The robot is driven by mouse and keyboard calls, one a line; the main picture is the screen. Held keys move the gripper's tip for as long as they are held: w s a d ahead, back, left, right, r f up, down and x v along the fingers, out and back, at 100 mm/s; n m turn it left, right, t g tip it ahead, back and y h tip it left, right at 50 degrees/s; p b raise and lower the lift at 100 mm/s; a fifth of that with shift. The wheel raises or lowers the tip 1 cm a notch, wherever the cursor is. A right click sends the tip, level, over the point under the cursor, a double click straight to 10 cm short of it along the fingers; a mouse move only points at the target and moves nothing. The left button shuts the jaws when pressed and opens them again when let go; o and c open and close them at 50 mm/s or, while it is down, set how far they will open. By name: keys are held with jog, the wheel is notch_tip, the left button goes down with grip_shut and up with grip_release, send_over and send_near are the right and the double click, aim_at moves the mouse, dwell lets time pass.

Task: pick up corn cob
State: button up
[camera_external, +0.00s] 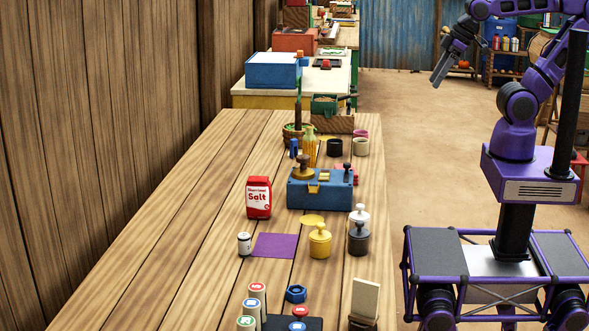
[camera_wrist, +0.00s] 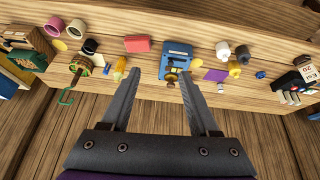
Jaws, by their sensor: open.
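A yellow, ridged upright thing that looks like the corn cob (camera_external: 309,151) stands on the wooden table, beside a plant pot and behind the blue box. In the wrist view a small yellow shape (camera_wrist: 120,65), probably the same cob, lies just left of the left fingertip. My gripper (camera_external: 438,80) is raised in the air to the right of the table, well apart from the cob. In the wrist view my gripper (camera_wrist: 160,72) has its two fingers wide apart with nothing held between them.
A wooden wall runs along the left. The table's left part is clear.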

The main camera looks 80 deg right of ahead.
jog(key=w+d+f+n+h, duration=0.2)
jog(key=w+d+n+h, duration=0.15)
jog(key=d+n, duration=0.4)
jog(key=w+d+f+n+g+h+b, duration=0.1)
jog(key=w+d+f+n+h, duration=0.3)
jog(key=d, duration=0.6)
jog(key=w+d+f+n+h, duration=0.1)
jog(key=w+d+n+h, duration=0.1)
jog(key=w+d+n, duration=0.5)
jog(key=n+t+y+b, duration=0.2)
jog(key=n+t+b, duration=0.4)
jog(key=n, duration=0.4)
send_near(312, 130)
jog(key=shift+t+h, duration=0.25)
jog(key=shift+t, duration=0.55)
jog(key=x, duration=0.3)
jog(key=f+x, duration=0.1)
jog(key=x, duration=0.5)
jog(key=shift+s+f, duration=0.15)
jog(key=shift+s, duration=0.15)
jog(key=shift+f+b+x, duration=0.15)
jog(key=shift+b+x, duration=0.05)
jog(key=shift+x, duration=1.15)
jog(key=shift+f+b+x, duration=0.15)
jog(key=shift+x, duration=1.2)
jog(key=shift+s, duration=0.15)
grip_shut()
